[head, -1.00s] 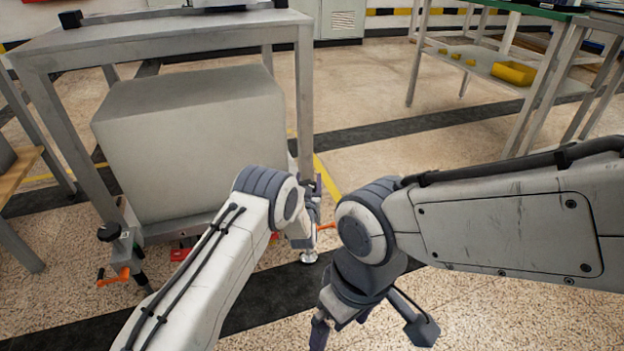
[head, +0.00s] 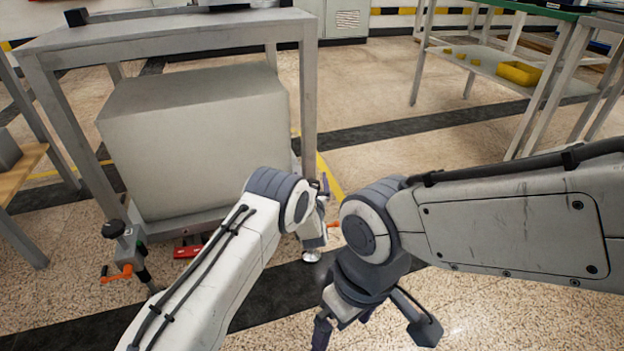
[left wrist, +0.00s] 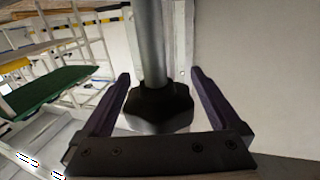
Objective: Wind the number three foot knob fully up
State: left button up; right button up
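A black lobed knob (left wrist: 158,106) under a grey vertical post (left wrist: 151,45) fills the middle of the left wrist view. No number shows on it. My left gripper (left wrist: 159,76) is open, with its two dark purple fingers on either side of the knob and narrow gaps seeming to remain.
The grey bench (head: 165,38) stands over a large grey box (head: 195,150). Its near left foot has a black knob (head: 113,229) and an orange lever (head: 117,272). A shelf rack with a yellow bin (head: 519,74) stands at the back right. Floor between them is clear.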

pick_arm(q)
jog(key=shift+s+r, duration=0.1)
jog(key=shift+s, duration=0.1)
jog(key=s+p, duration=0.5)
jog(key=s, duration=0.5)
jog(key=shift+d, duration=0.15)
